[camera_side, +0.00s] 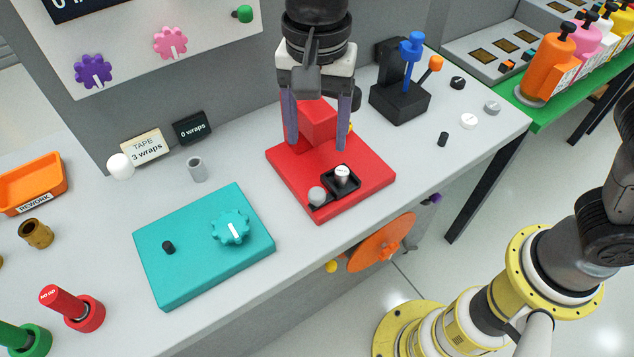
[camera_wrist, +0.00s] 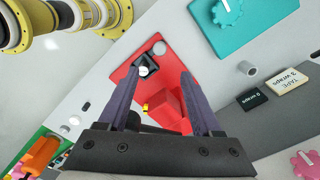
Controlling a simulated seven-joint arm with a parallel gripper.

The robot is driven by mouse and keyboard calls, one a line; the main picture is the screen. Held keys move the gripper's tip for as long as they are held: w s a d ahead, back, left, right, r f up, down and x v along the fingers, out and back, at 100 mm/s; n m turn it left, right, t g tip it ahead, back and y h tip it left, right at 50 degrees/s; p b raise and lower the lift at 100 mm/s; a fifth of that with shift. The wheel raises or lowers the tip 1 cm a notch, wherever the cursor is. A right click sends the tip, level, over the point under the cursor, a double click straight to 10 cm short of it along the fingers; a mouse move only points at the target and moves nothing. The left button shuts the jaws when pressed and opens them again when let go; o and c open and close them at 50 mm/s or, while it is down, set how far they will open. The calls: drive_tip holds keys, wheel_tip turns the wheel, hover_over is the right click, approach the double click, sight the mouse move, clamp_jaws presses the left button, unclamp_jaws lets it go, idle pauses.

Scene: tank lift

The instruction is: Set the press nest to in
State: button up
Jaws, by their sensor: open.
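The press has a red base plate (camera_side: 287,170) with a raised red block (camera_side: 318,122) at its rear. The press nest, a small black square holder (camera_side: 354,186), sits toward the front of the plate, clear of the block. A silver-topped cylinder (camera_side: 342,174) stands in it, and a grey ball knob (camera_side: 317,195) is at its front left. The nest (camera_wrist: 147,60) and knob (camera_wrist: 159,47) also show in the wrist view, beyond my fingertips. My gripper (camera_side: 318,146) is open, its purple fingers on either side of the red block in the side view. I cannot tell whether they touch it.
A teal box (camera_side: 190,260) with a dial stands left of the press. A grey tube (camera_side: 197,169) and two small signs (camera_side: 142,146) are behind it. A black lever box (camera_side: 400,100) stands to the right. The bench in front of the press is narrow.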

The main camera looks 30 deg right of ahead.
sight(317, 192)
wheel_tip(317, 192, down, 13)
drive_tip(key=shift+r, duration=0.1)
idle(0.3)
clamp_jaws()
drive_tip(key=shift+r, duration=0.1)
idle(1.3)
